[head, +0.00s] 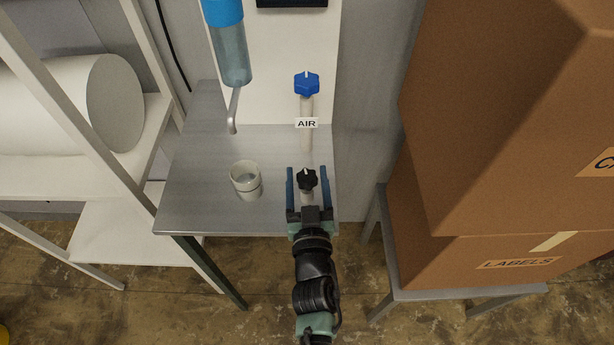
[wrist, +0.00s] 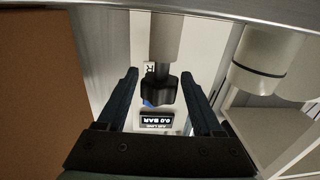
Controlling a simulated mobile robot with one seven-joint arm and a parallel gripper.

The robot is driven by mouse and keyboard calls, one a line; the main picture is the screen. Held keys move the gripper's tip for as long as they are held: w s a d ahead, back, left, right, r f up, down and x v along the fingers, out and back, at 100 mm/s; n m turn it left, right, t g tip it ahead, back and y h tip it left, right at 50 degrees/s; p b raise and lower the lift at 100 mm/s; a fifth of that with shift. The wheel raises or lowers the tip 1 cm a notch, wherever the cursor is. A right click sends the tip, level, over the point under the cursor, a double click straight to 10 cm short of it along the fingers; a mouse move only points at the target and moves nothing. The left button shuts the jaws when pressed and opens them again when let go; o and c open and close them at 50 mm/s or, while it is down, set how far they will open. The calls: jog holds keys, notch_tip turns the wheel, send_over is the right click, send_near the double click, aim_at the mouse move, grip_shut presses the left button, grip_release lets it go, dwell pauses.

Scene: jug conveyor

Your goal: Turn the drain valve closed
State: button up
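A black lobed knob (head: 307,180) on a pale pipe sits near the front edge of the metal table; no drain label shows, but it appears to be the drain valve. A pale mark on its top points toward the back. My gripper (head: 307,172) is open, with one blue finger on each side of the knob. The wrist view also shows the knob (wrist: 161,91) between the fingers, with gaps on both sides and no visible contact. A blue knob (head: 306,84) stands farther back on a pipe with an AIR label (head: 306,123).
A white shelf (head: 60,85) is at left; large cardboard boxes (head: 500,130) are at right. The wrist view shows a pressure display (wrist: 156,119).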

grip_shut()
jog(key=shift+f+b, duration=0.1)
jog(key=shift+b, duration=0.2)
jog(key=shift+w+f+h+b, duration=0.15)
jog(key=shift+h+b, duration=0.15)
jog(key=shift+b, duration=0.85)
jog(key=m+h+b, duration=0.1)
jog(key=b, duration=0.4)
jog(key=shift+w+d+r, duration=0.1)
jog(key=shift+d+r, duration=0.05)
jog(key=shift+r, duration=0.05)
jog(key=b, duration=0.4)
jog(key=m+h+b, duration=0.1)
jog(key=b, duration=0.2)
jog(key=shift+a+f+h+b, duration=0.15)
jog(key=shift+a+h+b, duration=0.15)
jog(key=shift+b, duration=0.1)
jog(key=m+h+b, duration=0.1)
jog(key=b, duration=0.2)
jog(key=shift+d+h+b, duration=0.1)
jog(key=shift+h+b, duration=0.2)
jog(key=shift+s, duration=0.2)
